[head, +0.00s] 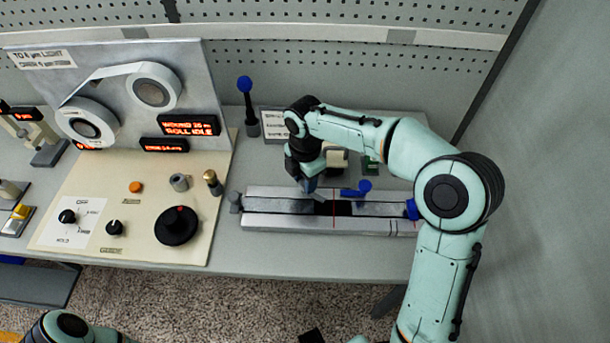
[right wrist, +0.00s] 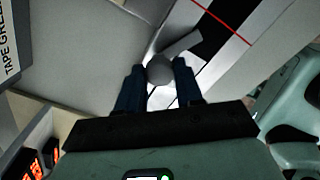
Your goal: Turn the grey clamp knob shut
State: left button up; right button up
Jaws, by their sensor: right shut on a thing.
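The grey clamp knob (right wrist: 160,70) is a round grey head with a flat bar pointing up and to the right in the right wrist view. My right gripper (right wrist: 160,82) has its two dark blue fingers on either side of the round head, shut on it. In the head view my right gripper (head: 309,186) reaches down to the slotted metal rail (head: 275,222). There the hand hides most of the knob, and only a bit of its grey bar (head: 319,195) shows. My left gripper is not in view.
A blue clamp knob (head: 364,186) sits on the rail to the right of my gripper. A blue-topped lever (head: 245,86) stands behind on the left. The cream control panel (head: 140,230) with a black dial (head: 177,225) lies left of the rail.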

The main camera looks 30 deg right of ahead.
jog(key=m, duration=0.6)
jog(key=shift+r+p, duration=0.15)
jog(key=shift+p, duration=0.25)
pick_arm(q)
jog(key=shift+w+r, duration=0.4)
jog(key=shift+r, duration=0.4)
pick_arm(e)
jog(key=m, duration=0.6)
jog(key=shift+m, duration=0.3)
jog(key=o, duration=1)
jog(key=shift+o, duration=0.2)
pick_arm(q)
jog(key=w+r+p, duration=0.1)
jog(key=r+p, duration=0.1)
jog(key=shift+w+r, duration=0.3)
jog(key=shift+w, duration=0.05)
pick_arm(e)
notch_tip(320, 180, up, 13)
jog(key=shift+r, duration=0.15)
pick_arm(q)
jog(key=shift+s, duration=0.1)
